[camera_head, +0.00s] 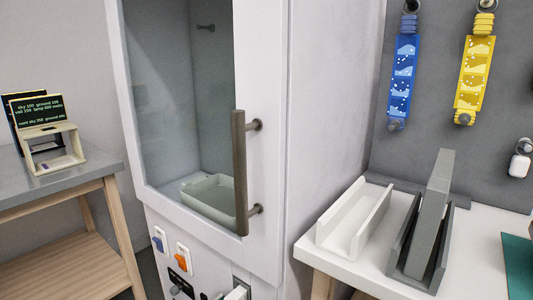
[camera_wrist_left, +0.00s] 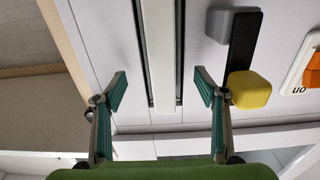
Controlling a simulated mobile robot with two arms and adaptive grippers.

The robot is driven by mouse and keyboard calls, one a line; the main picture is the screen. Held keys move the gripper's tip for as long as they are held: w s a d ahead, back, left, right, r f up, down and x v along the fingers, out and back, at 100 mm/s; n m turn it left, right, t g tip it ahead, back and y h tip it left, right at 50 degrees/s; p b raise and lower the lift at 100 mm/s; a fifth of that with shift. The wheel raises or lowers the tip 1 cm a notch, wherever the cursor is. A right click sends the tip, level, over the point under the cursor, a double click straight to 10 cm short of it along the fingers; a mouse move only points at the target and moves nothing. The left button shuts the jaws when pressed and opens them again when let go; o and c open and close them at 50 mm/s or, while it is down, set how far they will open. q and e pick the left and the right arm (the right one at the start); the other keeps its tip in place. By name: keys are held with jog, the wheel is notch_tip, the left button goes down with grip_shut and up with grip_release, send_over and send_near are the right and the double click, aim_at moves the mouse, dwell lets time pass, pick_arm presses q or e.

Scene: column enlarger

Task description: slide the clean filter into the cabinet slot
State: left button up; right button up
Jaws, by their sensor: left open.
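In the left wrist view, my left gripper (camera_wrist_left: 161,90) is open, its green-padded fingers on either side of a pale upright strip (camera_wrist_left: 158,50). This strip looks like the edge of a white filter in the cabinet slot (camera_wrist_left: 178,45), which shows as dark lines beside it. The fingers are apart from the strip. In the head view a small white end (camera_head: 237,293) shows at the slot low on the cabinet (camera_head: 325,130), cut by the frame edge. A grey slab, likely another filter (camera_head: 433,215), stands tilted in a dark grey holder (camera_head: 398,245). My right gripper is out of view.
The white holder (camera_head: 330,232) on the right table (camera_head: 368,268) is empty. A yellow knob (camera_wrist_left: 249,90) sits close right of my left fingers. The glass door with its handle (camera_head: 240,170) is shut; a tray (camera_head: 210,195) is inside. A side table (camera_head: 75,180) is left.

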pick_arm(q)
jog(key=shift+w+a+r, duration=0.1)
jog(key=shift+w+a, duration=0.15)
jog(key=shift+a, duration=0.25)
jog(key=shift+s+a+p, duration=0.2)
jog(key=shift+s+p, duration=0.1)
jog(key=shift+p, duration=0.05)
jog(key=shift+o, duration=1.2)
jog(key=shift+p+v, duration=0.3)
jog(key=shift+v, duration=0.5)
jog(key=shift+o, duration=0.4)
jog(key=shift+f+p+v, duration=0.2)
jog(key=shift+p+v, duration=0.35)
jog(key=shift+v, duration=0.7)
jog(key=o, duration=0.3)
jog(key=shift+s+a, duration=0.25)
jog(key=shift+s, duration=0.2)
jog(key=shift+s+a+r+p, duration=0.1)
jog(key=shift+s+a+p, duration=0.15)
jog(key=shift+s+p, duration=0.25)
